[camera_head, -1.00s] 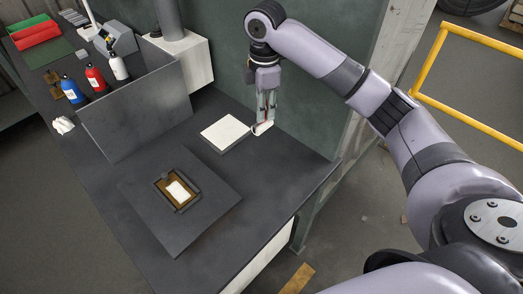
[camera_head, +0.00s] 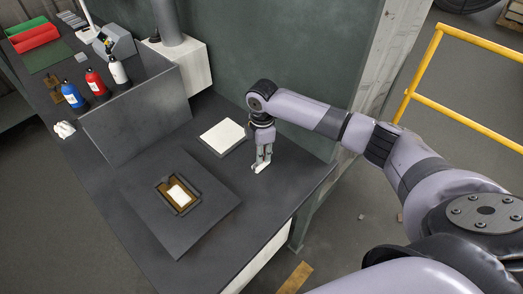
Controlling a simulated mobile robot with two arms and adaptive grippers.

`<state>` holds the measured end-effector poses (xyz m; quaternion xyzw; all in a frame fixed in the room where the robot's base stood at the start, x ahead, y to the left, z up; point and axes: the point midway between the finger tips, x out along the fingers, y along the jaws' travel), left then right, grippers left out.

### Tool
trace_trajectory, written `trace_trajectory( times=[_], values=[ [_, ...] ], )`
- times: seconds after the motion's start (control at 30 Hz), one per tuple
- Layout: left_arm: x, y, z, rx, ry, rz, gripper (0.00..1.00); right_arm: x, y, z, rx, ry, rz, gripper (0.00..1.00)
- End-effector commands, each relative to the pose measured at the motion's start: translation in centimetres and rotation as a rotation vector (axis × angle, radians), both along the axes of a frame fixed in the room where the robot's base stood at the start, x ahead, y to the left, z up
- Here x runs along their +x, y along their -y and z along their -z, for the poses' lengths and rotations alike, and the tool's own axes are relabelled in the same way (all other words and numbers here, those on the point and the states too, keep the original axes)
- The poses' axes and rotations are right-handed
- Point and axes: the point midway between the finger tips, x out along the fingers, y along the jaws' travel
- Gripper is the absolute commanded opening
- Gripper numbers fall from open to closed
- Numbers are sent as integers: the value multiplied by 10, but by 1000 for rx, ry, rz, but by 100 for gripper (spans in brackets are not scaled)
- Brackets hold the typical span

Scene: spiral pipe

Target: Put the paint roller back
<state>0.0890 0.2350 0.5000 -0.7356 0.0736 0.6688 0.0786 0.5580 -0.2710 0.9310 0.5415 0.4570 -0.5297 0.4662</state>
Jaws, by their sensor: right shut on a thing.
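My right gripper (camera_head: 263,160) is shut on the paint roller (camera_head: 259,169), whose small white end shows at the fingertips. The fingers hide most of the roller. It is low over the dark table (camera_head: 270,205), to the right of a flat white block; I cannot tell whether it touches the table. My left gripper is not in view.
A dark board (camera_head: 210,220) holds a tray (camera_head: 178,211) with a brown inside and a white piece. The white block (camera_head: 222,134) lies behind it. A grey upright panel (camera_head: 140,115) and several bottles (camera_head: 96,82) stand at left. The table's right front is clear.

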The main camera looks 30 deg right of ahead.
Motion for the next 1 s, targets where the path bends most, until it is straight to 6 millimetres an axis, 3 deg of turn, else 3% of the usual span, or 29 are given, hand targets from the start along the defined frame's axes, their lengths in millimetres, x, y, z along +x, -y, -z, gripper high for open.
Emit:
trace_trajectory(
  times=[0.27,0.3,0.57,0.87,1.0],
  values=[
    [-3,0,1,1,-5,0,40,0,0,2,0,0,0,0],
    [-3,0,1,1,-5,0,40,0,0,2,0,0,0,21],
    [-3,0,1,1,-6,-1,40,0,0,2,0,0,0,38],
    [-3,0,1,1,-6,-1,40,0,0,1,0,0,0,40],
    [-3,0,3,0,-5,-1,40,1,0,-8,1,2,1,40]
  ],
)
